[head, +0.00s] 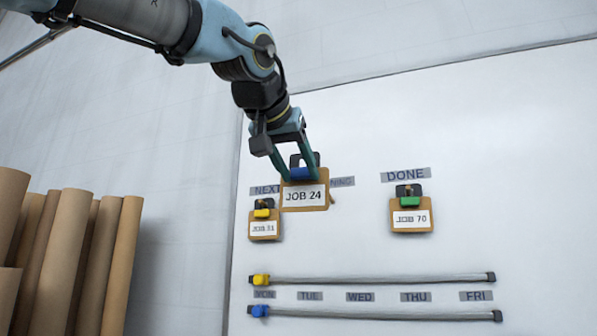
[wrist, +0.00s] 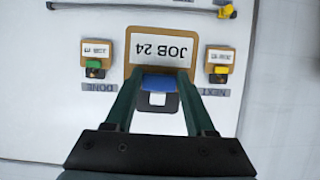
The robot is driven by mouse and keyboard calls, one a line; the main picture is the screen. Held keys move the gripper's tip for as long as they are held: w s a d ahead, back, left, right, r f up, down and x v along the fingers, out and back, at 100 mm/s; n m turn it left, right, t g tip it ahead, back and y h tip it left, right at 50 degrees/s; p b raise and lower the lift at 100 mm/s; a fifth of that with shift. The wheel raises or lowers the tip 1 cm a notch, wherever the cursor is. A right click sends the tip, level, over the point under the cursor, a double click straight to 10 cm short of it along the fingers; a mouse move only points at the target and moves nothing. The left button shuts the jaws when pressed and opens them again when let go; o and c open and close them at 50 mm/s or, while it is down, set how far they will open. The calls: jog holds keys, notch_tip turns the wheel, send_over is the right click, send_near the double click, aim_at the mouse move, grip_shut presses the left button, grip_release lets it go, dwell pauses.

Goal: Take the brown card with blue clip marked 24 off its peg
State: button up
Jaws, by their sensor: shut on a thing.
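The brown card marked JOB 24 (head: 304,197) has a blue clip (head: 300,173) at its top. My gripper (head: 297,172) is shut on the blue clip, one finger on each side. In the wrist view the card (wrist: 158,49) hangs from the blue clip (wrist: 165,83) between my fingertips (wrist: 158,85). The card covers part of the board label behind it, of which "NING" shows. In the head view it looks larger than the other cards, in front of the board.
The JOB 31 card (head: 265,229) with a yellow clip hangs just left, under NEXT. The JOB 70 card (head: 411,217) with a green clip hangs right, under DONE. Two rails (head: 400,279) with weekday labels run below. Brown rolls (head: 85,250) stand at the left.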

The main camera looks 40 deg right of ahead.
jog(key=s+a+b, duration=0.2)
jog(key=a+b, duration=0.2)
jog(key=b, duration=0.1)
jog(key=shift+s+a, duration=0.3)
jog(key=shift+s, duration=0.1)
jog(key=shift+d, duration=0.1)
